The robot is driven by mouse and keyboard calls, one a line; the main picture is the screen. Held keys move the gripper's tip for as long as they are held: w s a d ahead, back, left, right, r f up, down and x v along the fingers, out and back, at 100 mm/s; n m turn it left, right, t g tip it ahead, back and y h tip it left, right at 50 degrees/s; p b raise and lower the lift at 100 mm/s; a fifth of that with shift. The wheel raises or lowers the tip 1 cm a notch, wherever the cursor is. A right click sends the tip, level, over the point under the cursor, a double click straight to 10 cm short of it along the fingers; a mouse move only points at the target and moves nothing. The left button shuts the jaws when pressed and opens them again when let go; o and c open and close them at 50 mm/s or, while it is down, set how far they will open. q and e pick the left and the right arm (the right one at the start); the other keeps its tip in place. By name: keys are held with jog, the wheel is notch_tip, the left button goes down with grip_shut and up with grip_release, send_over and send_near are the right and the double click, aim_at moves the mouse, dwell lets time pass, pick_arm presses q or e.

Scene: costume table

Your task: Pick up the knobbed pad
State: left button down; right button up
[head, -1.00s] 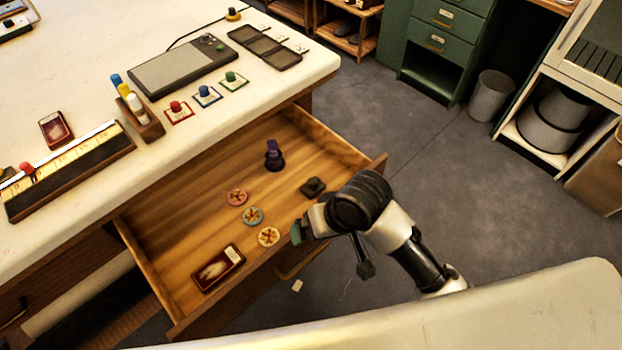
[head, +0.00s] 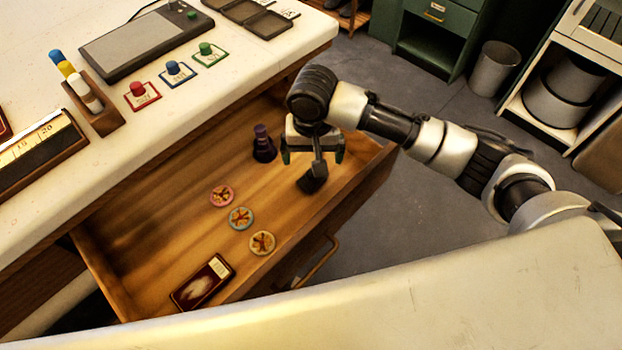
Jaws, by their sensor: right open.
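The knobbed pad (head: 306,186) is a small dark piece on the floor of the open wooden drawer, towards its right end. It is largely covered by a dark part hanging from my right gripper, so its knob cannot be made out. My right gripper (head: 313,156) is over this end of the drawer, pointing down. Its two greenish fingertips are spread apart, with nothing seen held between them. Whether the fingers touch the pad cannot be told. My left gripper is not in view.
In the drawer (head: 140,237), a purple pawn-like piece (head: 263,146) stands just left of my right gripper. Three patterned discs (head: 241,218) and a red-framed card (head: 203,282) lie nearer the front. The drawer's right wall is close to the gripper. The white tabletop (head: 150,150) overhangs the drawer's back.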

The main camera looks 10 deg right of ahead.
aim_at(312, 175)
notch_tip(312, 175, down, 8)
jog(key=shift+f+b, duration=0.2)
jog(key=shift+b, duration=0.25)
jog(key=c, duration=0.8)
jog(key=shift+r+p, duration=0.65)
jog(key=shift+r, duration=4.4)
